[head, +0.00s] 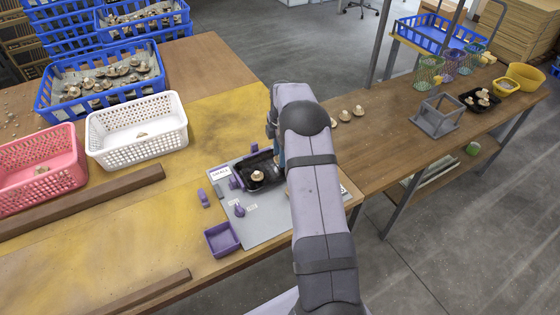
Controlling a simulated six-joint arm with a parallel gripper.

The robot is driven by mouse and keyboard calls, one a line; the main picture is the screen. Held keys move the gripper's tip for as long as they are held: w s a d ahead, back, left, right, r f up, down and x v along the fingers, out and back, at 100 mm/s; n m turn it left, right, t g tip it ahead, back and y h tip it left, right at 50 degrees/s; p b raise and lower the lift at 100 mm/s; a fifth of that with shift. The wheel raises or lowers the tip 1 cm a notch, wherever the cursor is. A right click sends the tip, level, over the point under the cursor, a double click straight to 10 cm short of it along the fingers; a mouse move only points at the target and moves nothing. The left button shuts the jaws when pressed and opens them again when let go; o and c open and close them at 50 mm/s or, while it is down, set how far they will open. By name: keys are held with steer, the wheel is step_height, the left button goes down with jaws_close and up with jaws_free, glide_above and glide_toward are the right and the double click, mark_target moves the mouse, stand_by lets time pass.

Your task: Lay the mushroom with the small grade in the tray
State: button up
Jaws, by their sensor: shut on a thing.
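A black tray (249,183) lies on a grey board on the near table. One pale brown mushroom (258,175) sits in it, toward the left part. My gripper (278,157) points down over the tray's right side, mostly hidden behind my arm. It is shut on a mushroom, of which at most a sliver shows at the tray's far right edge. I cannot tell whether that mushroom touches the tray.
White (137,140) and pink (40,190) baskets stand left, a blue mushroom crate (100,100) behind. Loose mushrooms (345,115) lie right of my arm. Wooden bars cross the left table.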

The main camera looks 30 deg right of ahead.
steer(key=shift+f+p, duration=0.45)
steer(key=shift+f, duration=1.35)
steer(key=shift+f, duration=0.2)
steer(key=o, duration=0.7)
steer(key=shift+o, duration=0.2)
steer(key=shift+r, duration=0.1)
steer(key=r+b, duration=0.1)
steer(key=r, duration=0.7)
steer(key=r+b, duration=0.1)
steer(key=r, duration=0.3)
steer(key=shift+s+r+b, duration=0.1)
steer(key=shift+s+b, duration=0.25)
steer(key=shift+a, duration=0.1)
